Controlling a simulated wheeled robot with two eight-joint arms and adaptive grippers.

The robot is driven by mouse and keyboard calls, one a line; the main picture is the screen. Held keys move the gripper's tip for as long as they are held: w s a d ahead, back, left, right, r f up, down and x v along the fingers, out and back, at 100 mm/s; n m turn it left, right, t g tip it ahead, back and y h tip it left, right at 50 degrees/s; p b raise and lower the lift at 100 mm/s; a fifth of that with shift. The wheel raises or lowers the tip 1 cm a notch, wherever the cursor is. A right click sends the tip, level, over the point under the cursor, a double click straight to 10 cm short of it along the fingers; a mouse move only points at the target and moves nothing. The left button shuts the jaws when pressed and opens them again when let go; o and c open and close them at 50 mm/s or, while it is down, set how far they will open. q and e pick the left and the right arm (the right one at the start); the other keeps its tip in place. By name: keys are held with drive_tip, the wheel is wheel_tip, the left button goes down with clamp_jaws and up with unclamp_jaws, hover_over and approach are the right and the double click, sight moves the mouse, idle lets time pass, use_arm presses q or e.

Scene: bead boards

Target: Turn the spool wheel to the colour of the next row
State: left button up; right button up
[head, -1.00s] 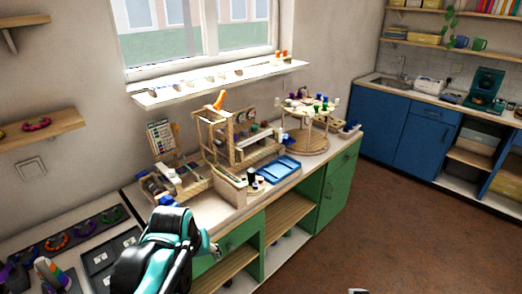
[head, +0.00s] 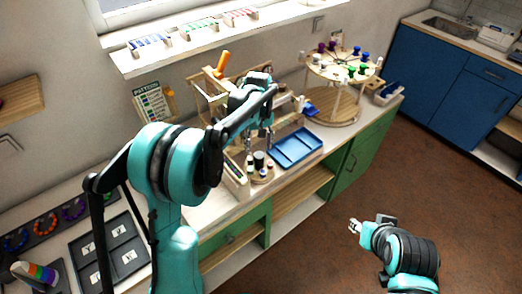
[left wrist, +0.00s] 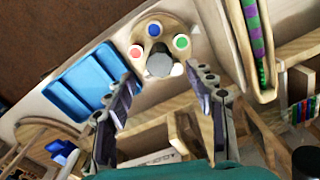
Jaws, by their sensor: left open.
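The spool wheel is a small round wooden disc (left wrist: 132,31) with a dark grey central knob (left wrist: 159,61). Red (left wrist: 135,52), blue (left wrist: 154,29), green (left wrist: 182,42) and white spool tops show around it. In the head view the wheel (head: 262,177) stands on the bench beside the blue tray. My left gripper (head: 259,140) points down above the wheel. In the left wrist view its open fingers (left wrist: 166,88) are either side of the knob's line, with nothing between them. My right gripper (head: 355,226) is low at the right, away from the bench; its fingers are too small to judge.
The blue tray (head: 297,147) is right of the wheel. A wooden channel with green and purple beads (left wrist: 255,40) is close by. A wooden frame with an orange handle (head: 221,64), a pattern card (head: 152,103) and a round peg rack (head: 345,68) stand behind.

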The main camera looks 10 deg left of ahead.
sight(259, 155)
use_arm(q)
drive_tip(key=f+b, duration=0.1)
drive_tip(key=f, duration=0.3)
drive_tip(key=shift+w+f, duration=0.15)
drive_tip(key=shift+w, duration=0.05)
drive_tip(key=shift+s+f, duration=0.1)
drive_tip(key=shift+f, duration=0.15)
drive_tip(key=c, duration=1.2)
drive_tip(key=shift+o, duration=0.2)
